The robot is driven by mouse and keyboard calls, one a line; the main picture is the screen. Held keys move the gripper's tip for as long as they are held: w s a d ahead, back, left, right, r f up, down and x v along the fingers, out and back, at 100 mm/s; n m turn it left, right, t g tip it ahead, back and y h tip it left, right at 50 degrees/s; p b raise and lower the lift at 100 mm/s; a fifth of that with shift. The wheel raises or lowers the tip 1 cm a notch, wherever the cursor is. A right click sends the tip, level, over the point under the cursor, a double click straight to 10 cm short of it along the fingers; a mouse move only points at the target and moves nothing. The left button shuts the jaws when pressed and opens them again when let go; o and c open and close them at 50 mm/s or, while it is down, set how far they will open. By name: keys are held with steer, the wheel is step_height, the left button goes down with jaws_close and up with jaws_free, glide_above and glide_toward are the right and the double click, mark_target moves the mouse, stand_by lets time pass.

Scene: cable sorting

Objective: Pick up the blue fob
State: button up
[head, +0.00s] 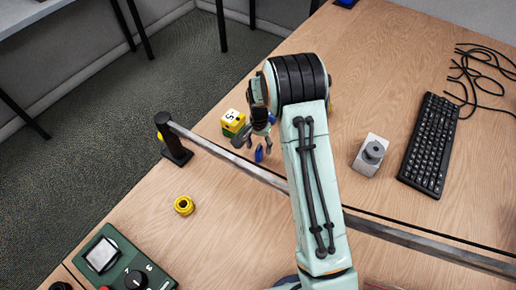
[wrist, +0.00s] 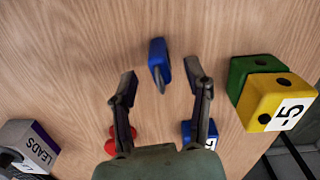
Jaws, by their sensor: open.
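The blue fob (wrist: 158,60), a small blue piece with a grey loop on its near side, lies on the wooden table in the upper middle of the wrist view. A small blue piece that looks like it shows in the head view (head: 259,154), just below my gripper (head: 262,138). In the wrist view my gripper (wrist: 161,76) is open, its fingers spread with the fob between and slightly beyond the tips. Nothing is held. The height of the fingertips above the table is hard to tell.
Green and yellow blocks (wrist: 266,95) marked -5 stand close on the right. A blue labelled piece (wrist: 208,138) and a red piece (wrist: 112,146) are partly hidden behind the fingers. A grey LEADS box (wrist: 28,146) is at left. A metal rail (head: 230,157) crosses the table.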

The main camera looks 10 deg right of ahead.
mark_target(259, 148)
step_height(259, 148, down, 4)
steer(key=shift+f, duration=0.15)
jaws_close()
stand_by(0.3)
